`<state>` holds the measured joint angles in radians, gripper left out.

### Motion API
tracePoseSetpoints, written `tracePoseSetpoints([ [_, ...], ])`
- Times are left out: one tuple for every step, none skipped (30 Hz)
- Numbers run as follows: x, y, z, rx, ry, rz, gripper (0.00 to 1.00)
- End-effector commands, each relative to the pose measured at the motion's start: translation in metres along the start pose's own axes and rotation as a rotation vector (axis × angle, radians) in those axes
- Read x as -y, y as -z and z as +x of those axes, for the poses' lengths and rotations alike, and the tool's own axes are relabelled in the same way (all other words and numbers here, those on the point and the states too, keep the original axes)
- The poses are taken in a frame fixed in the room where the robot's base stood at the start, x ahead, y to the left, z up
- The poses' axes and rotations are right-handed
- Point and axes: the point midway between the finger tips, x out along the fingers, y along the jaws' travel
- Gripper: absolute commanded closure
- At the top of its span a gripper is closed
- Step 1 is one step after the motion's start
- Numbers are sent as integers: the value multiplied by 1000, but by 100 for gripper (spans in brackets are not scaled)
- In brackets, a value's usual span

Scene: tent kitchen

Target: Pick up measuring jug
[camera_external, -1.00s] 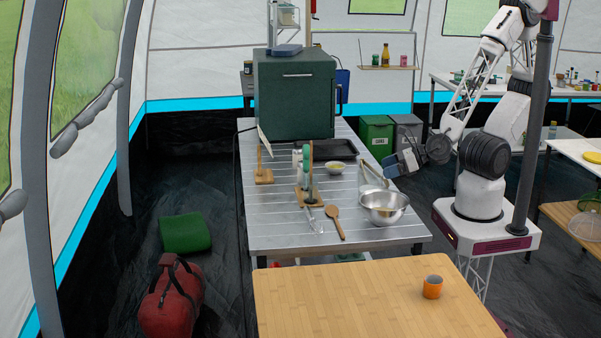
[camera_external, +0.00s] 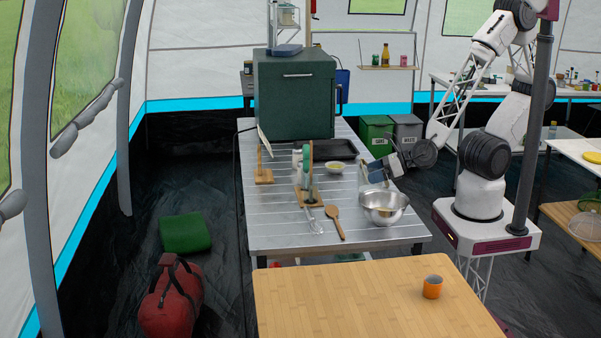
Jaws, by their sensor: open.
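I cannot single out the measuring jug with certainty. A pale, clear-looking thing stood at the right edge of the metal table (camera_external: 275,222), just behind the steel bowl (camera_external: 384,212); my gripper now covers that spot, so its shape is hidden. My gripper (camera_external: 368,173) is open, low over that edge, pointing left. I cannot tell whether anything is between its fingers. A small pale container (camera_external: 297,158) stands near the middle of the table, behind the upright utensils.
A big dark green box (camera_external: 293,100) stands at the table's back. A black tray (camera_external: 334,149), a small bowl (camera_external: 335,167), a wooden spoon (camera_external: 336,224) and a whisk (camera_external: 311,219) lie around. A bamboo table (camera_external: 345,300) with an orange cup (camera_external: 433,287) is in front.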

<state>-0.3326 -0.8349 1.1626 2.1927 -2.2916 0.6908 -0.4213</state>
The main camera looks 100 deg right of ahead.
Motion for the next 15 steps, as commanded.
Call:
tracePoseSetpoints([
  [0, 0, 0, 0, 0, 0, 0],
  [0, 0, 0, 0, 0, 0, 0],
  [0, 0, 0, 0, 0, 0, 0],
  [0, 0, 0, 0, 0, 0, 0],
  [0, 0, 0, 0, 0, 0, 0],
  [0, 0, 0, 0, 0, 0, 0],
  [0, 0, 0, 0, 0, 0, 0],
  [0, 0, 0, 0, 0, 0, 0],
  [0, 0, 0, 0, 0, 0, 0],
  [0, 0, 0, 0, 0, 0, 0],
  [0, 0, 0, 0, 0, 0, 0],
  [0, 0, 0, 0, 0, 0, 0],
  [0, 0, 0, 0, 0, 0, 2],
  [0, 0, 0, 0, 0, 0, 6],
  [0, 0, 0, 0, 0, 0, 12],
])
